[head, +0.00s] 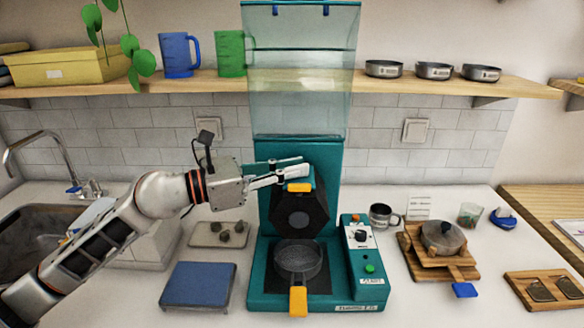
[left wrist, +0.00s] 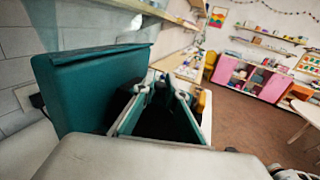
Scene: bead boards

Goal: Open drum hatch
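A teal drum machine (head: 353,160) stands in the middle of the counter. Its dark hexagonal drum hatch (head: 300,217) faces front and looks closed, with an orange handle (head: 299,187) at its top. My left gripper (head: 307,167) reaches in from the left, its fingers just above that handle and in front of the teal body. The fingers are a little apart, with nothing clearly held between them. In the left wrist view, the fingers (left wrist: 162,92) extend beside a teal block (left wrist: 90,90); the hatch handle is not clearly visible there.
A round pan (head: 298,262) with an orange handle sits below the hatch. A control box (head: 359,237) stands right of it. A clear hopper (head: 300,100) rises above.

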